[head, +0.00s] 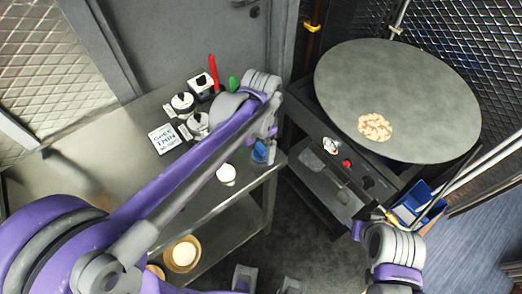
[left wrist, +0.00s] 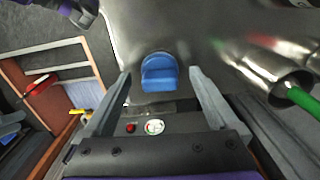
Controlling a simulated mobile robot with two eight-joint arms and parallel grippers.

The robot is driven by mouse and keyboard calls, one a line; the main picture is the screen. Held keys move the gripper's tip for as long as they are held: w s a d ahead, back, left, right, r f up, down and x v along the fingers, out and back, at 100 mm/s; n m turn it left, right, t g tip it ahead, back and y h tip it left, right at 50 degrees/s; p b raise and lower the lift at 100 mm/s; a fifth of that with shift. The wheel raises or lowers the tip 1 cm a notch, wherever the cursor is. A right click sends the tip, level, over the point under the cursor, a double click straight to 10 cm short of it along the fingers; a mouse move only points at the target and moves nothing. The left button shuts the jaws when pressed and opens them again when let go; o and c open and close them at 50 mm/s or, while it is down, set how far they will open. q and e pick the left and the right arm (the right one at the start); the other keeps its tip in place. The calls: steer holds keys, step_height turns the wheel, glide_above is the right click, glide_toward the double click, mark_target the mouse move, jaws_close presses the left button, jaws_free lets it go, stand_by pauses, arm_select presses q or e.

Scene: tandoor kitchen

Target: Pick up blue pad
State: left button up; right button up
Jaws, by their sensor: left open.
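The blue pad (head: 260,152) lies at the right end of the steel counter, partly hidden by my left gripper in the head view. In the left wrist view the blue pad (left wrist: 159,72) has a raised, rounded grip and shows between and beyond the fingertips. My left gripper (head: 270,136) is over that end of the counter. In its wrist view the left gripper (left wrist: 160,76) is open, its fingers apart on either side of the pad, with nothing held.
White-lidded pots (head: 183,103), a labelled card (head: 164,138), a red-handled item (head: 213,72) and a white round item (head: 226,173) are on the counter (head: 125,185). A blue crate (head: 410,207) stands at right.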

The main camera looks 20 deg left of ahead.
mark_target(261, 147)
arm_select(q)
steer(key=c, duration=1.5)
steer(key=shift+o, duration=0.2)
steer(key=shift+r, duration=0.1)
step_height(261, 147, up, 10)
steer(key=shift+f+p, duration=0.1)
steer(key=shift+p, duration=0.2)
steer(key=o, duration=0.9)
steer(key=c, duration=0.7)
steer(key=shift+s, duration=0.1)
